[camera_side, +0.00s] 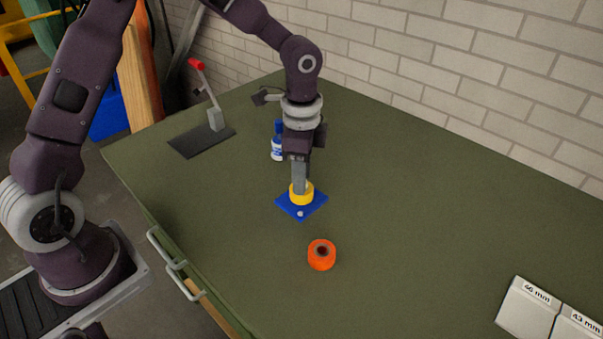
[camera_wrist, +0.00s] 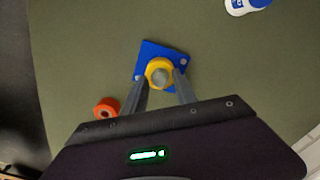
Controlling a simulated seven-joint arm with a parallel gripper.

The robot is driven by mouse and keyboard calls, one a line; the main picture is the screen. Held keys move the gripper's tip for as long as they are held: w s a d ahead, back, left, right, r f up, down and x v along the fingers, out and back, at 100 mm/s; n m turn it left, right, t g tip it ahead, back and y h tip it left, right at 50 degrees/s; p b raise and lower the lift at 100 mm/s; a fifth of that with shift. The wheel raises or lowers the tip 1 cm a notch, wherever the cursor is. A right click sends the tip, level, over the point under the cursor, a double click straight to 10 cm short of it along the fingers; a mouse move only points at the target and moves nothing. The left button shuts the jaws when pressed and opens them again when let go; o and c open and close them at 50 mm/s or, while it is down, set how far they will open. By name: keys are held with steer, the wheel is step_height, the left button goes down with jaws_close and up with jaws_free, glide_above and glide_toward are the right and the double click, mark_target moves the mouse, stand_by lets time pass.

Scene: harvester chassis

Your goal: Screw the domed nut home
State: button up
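A yellow nut-like ring (camera_side: 302,199) sits on a small blue square plate (camera_side: 318,207). In the wrist view the yellow ring (camera_wrist: 151,66) has a grey rounded top or stud (camera_wrist: 161,76) in its middle; I cannot tell which. My gripper (camera_side: 300,190) points straight down over it. In the wrist view, my gripper's fingers (camera_wrist: 162,80) lie along the ring's left and right sides, with no clear gap. The fingers hide part of the ring and plate. How the ring meets the plate is not clear.
An orange ring (camera_side: 321,256) with a dark hole lies on the green table (camera_side: 420,230) in front of the plate. A blue-and-white bottle (camera_side: 277,147) stands behind my gripper. A red-handled lever on a dark base (camera_side: 200,140) is at back left. Labelled white blocks (camera_side: 527,308) lie front right.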

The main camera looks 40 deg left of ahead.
steer(key=n, duration=0.3)
steer(key=shift+n, duration=0.3)
steer(key=n, duration=2)
steer(key=shift+n, duration=0.4)
steer(key=n, duration=0.6)
steer(key=shift+n, duration=0.3)
